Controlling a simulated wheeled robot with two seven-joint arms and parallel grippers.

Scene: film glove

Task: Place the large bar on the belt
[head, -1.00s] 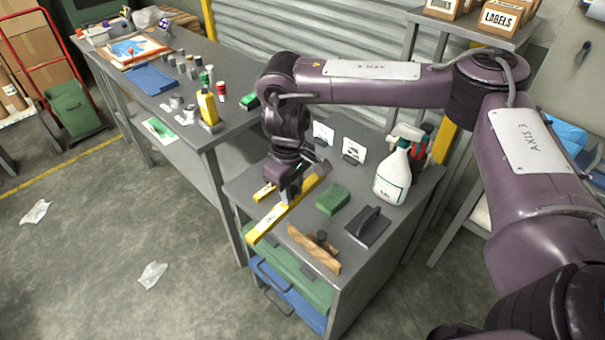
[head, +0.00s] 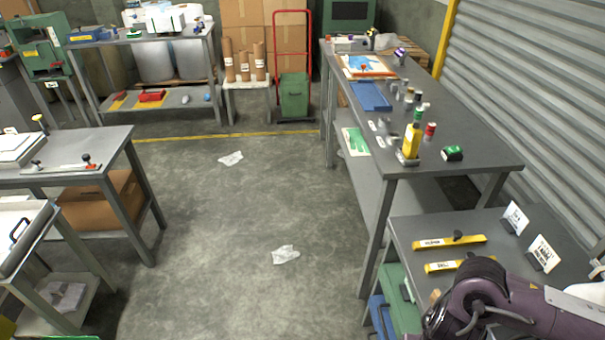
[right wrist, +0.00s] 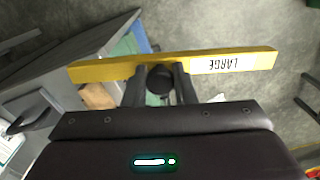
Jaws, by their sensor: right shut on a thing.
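The large bar (right wrist: 235,62) is yellow with a white label reading LARGE. In the right wrist view my right gripper (right wrist: 160,80) is shut on its black knob, and the bar runs crosswise. My right fingers are hidden in the head view. My left gripper is out of view. I cannot make out a belt.
The grey cabinet (head: 405,235) carries upright cards (head: 514,218). A long workbench (head: 450,150) with bottles and trays stands behind. Tables (head: 85,150) stand at the left. The floor (head: 240,230) between is open, with crumpled scraps (head: 285,255).

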